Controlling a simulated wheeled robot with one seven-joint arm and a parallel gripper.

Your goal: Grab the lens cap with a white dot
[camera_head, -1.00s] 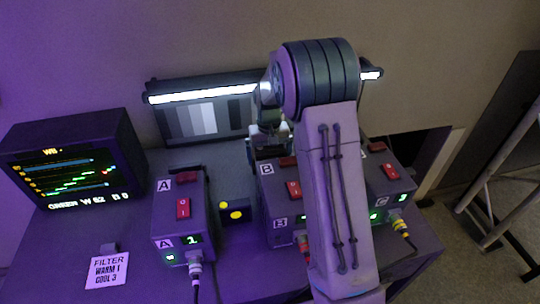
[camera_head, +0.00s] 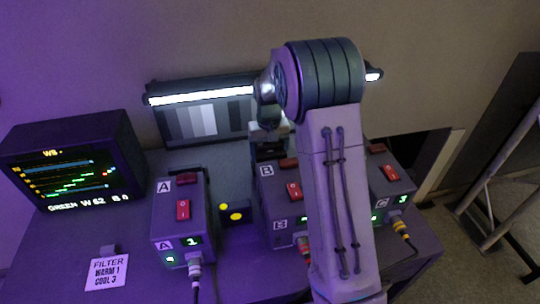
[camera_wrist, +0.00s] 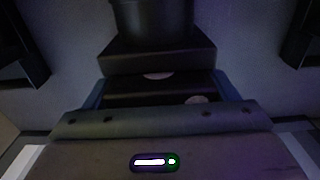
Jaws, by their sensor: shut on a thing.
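My gripper (camera_head: 268,150) points down behind the box marked B, in front of the grey-scale panel. In the wrist view my gripper (camera_wrist: 163,95) has its fingers around a dark piece (camera_wrist: 135,88). It is shut on that piece. One pale round mark shows on the piece's far edge and another lower right; I cannot tell whether either is the white dot. In the head view the held piece is hidden by my arm and box B. A dark piece with two yellow dots (camera_head: 236,216) sits between boxes A and B.
Box A (camera_head: 181,222), box B (camera_head: 279,205) and box C (camera_head: 392,180) with cables stand on the table. A monitor (camera_head: 70,165) and a filter note (camera_head: 106,271) are at the left. The lit grey-scale panel (camera_head: 200,118) is behind. A truss (camera_head: 505,190) stands at the right.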

